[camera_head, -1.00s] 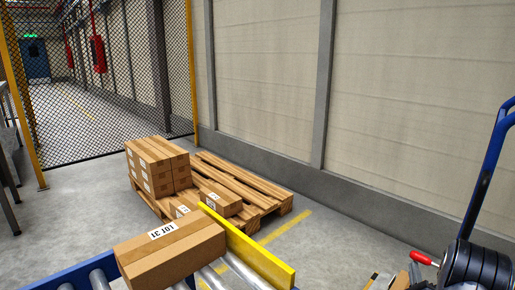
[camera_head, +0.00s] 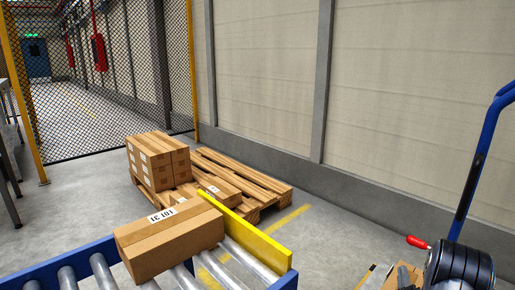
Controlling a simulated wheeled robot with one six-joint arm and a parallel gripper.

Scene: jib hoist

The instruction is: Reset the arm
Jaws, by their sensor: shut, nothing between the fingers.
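No part of my arm that I can make out for certain shows in the head view, and my gripper is not in view. The box rests near a yellow stop plate (camera_head: 245,240) at the conveyor's end.
Behind the conveyor stands a wooden pallet (camera_head: 240,172) with stacked cartons (camera_head: 157,160). A black mesh fence (camera_head: 110,80) with yellow posts is at the left. A blue handle (camera_head: 482,150) and black ribbed object (camera_head: 460,265) stand lower right. Grey floor (camera_head: 330,245) lies between.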

